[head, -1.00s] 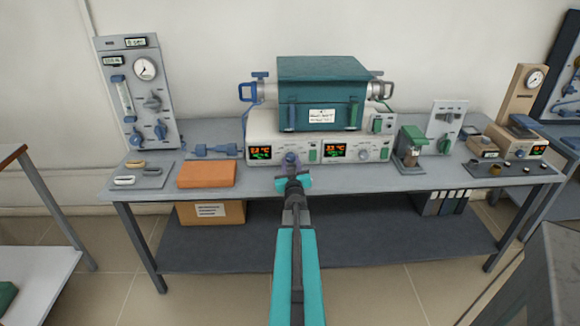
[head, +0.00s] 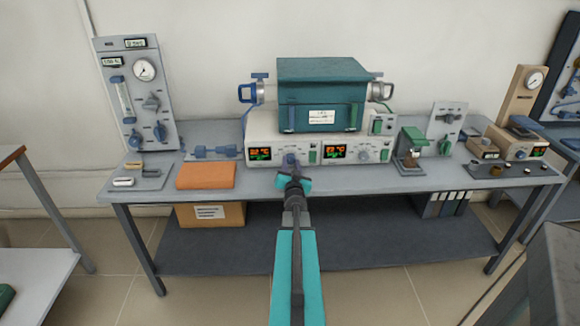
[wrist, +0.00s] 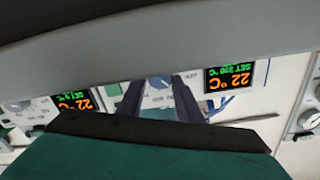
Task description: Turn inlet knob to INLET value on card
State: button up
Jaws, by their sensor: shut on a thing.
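The inlet knob (head: 291,158) is a small blue-violet knob on the front of the white controller box (head: 262,167), just right of its left display (head: 260,153). My gripper (head: 291,167) reaches straight in at it and is shut on it. In the wrist view, which is upside down, my two dark fingers (wrist: 160,98) stand on either side of the blue-grey knob (wrist: 159,82). The knob's marks are too small or hidden to read. A white card (head: 322,116) is on the front of the teal furnace (head: 322,83); its writing is too small to read.
A right display (head: 335,152) and a second knob (head: 363,156) sit right of my gripper. A gauge panel (head: 138,93) stands at the left, an orange block (head: 206,175) in front. A green-topped device (head: 411,146) stands at the right. The bench front edge lies below my gripper.

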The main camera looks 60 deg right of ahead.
jog(key=shift+s+d+r, duration=0.1)
jog(key=shift+d, duration=0.05)
jog(key=o, duration=1)
jog(key=shift+o, duration=0.2)
jog(key=shift+b+v, duration=0.45)
jog(key=shift+v, duration=3.7)
jog(key=shift+p, duration=0.95)
jog(key=shift+a+p, duration=0.25)
jog(key=shift+p, duration=0.05)
